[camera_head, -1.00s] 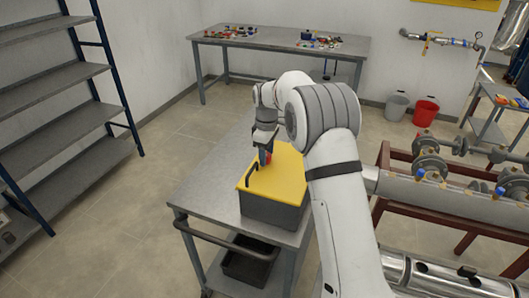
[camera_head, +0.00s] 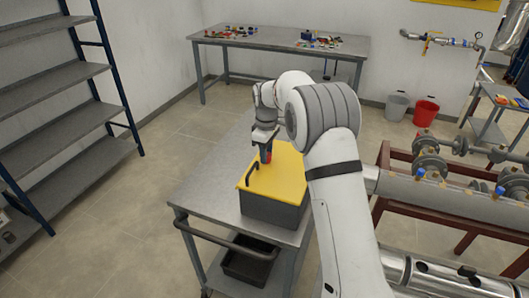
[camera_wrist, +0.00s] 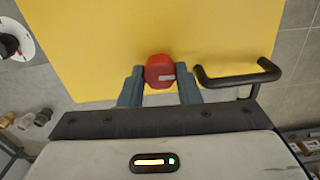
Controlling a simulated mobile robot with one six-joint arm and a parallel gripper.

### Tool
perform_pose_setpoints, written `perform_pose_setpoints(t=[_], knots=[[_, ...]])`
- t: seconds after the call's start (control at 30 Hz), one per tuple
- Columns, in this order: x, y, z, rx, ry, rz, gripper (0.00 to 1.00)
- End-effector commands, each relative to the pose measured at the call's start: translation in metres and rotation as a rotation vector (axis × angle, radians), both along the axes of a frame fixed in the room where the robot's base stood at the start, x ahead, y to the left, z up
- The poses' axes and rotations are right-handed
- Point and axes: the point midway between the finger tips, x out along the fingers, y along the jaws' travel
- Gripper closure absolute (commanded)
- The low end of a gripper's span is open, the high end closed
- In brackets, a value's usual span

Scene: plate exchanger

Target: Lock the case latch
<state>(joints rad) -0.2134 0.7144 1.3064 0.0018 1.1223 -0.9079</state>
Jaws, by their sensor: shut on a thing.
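The case (camera_head: 270,210) is a dark grey box with a yellow lid (camera_head: 285,177); it stands on a grey cart. The red latch knob (camera_head: 267,158) is on the lid and is mostly hidden by my gripper (camera_head: 266,153) in the head view. In the wrist view, my gripper (camera_wrist: 159,72) is shut on the red latch knob (camera_wrist: 158,66), with a finger on each side. A pale mark shows on the knob. A black handle (camera_wrist: 238,78) stands on the lid just right of my fingers in the wrist view.
The cart top (camera_head: 205,190) is clear left of the case. A black bin (camera_head: 247,262) is on its lower shelf. Pipework on a red-brown frame (camera_head: 385,160) is to the right. A workbench (camera_head: 280,42) stands at the back, a shelf rack (camera_head: 60,110) at the left.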

Motion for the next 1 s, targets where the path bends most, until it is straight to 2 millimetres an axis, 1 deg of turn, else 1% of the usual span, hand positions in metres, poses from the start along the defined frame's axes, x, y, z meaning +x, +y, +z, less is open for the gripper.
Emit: perform_pose_setpoints(t=[0.03,0.27,1.0], knots=[[0.0026,-0.0018,0.002,0.0,-0.01,-0.024,0.93],[0.003,-0.0028,0.0022,-0.001,-0.011,-0.198,0.93],[0.0032,-0.0039,0.0025,0.002,-0.011,-0.902,0.93]])
